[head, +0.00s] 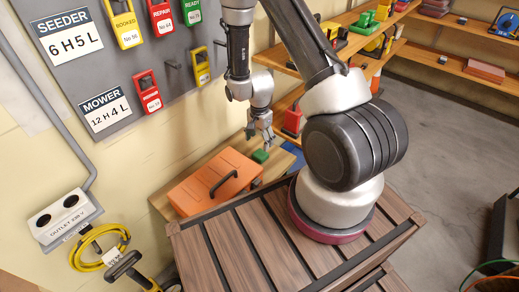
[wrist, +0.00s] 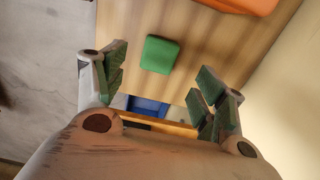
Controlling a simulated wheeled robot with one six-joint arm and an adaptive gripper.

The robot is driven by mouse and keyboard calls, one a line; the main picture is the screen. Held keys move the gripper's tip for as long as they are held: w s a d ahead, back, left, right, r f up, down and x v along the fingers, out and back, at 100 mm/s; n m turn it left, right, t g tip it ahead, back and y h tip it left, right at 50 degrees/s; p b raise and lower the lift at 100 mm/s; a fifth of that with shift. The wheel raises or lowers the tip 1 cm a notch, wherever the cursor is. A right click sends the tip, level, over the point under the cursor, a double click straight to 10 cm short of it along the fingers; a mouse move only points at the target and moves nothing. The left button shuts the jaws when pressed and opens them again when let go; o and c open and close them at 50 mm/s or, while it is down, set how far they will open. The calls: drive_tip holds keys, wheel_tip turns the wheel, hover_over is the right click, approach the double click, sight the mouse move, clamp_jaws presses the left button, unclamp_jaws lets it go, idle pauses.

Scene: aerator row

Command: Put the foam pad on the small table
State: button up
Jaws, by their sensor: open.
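The foam pad appears to be the small green square block (wrist: 159,54) lying flat on a wooden surface in the wrist view. In the head view it is the green piece (head: 260,156) on the small wooden table (head: 161,203), beside the orange toolbox. The tabletop also fills much of the wrist view (wrist: 215,50). My gripper (head: 262,134) is above the pad, fingers pointing down. In the wrist view my gripper (wrist: 163,82) is open and empty, its green-padded fingers wide apart, with the pad between and beyond them, not touching.
An orange toolbox (head: 214,182) with a dark handle takes up much of the small table. A grey board (head: 125,62) with hanging tags is on the wall at left. Wooden shelves (head: 460,66) hold several items at the back right. Grey floor at right is open.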

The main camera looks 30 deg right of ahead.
drive_tip(key=s+r+n+t, duration=0.1)
drive_tip(key=s+r+n, duration=0.15)
drive_tip(key=r, duration=1.25)
drive_tip(key=s+r+n+t, duration=0.1)
drive_tip(key=r+n, duration=0.3)
drive_tip(key=r, duration=1.1)
drive_tip(key=s+r+n+t, duration=0.1)
drive_tip(key=s+r+n, duration=0.2)
drive_tip(key=s+r, duration=0.4)
drive_tip(key=s+d+r+n+t, duration=0.1)
drive_tip(key=s+r+n, duration=0.3)
drive_tip(key=s+r, duration=0.3)
drive_tip(key=s, duration=0.5)
drive_tip(key=shift+d, duration=0.15)
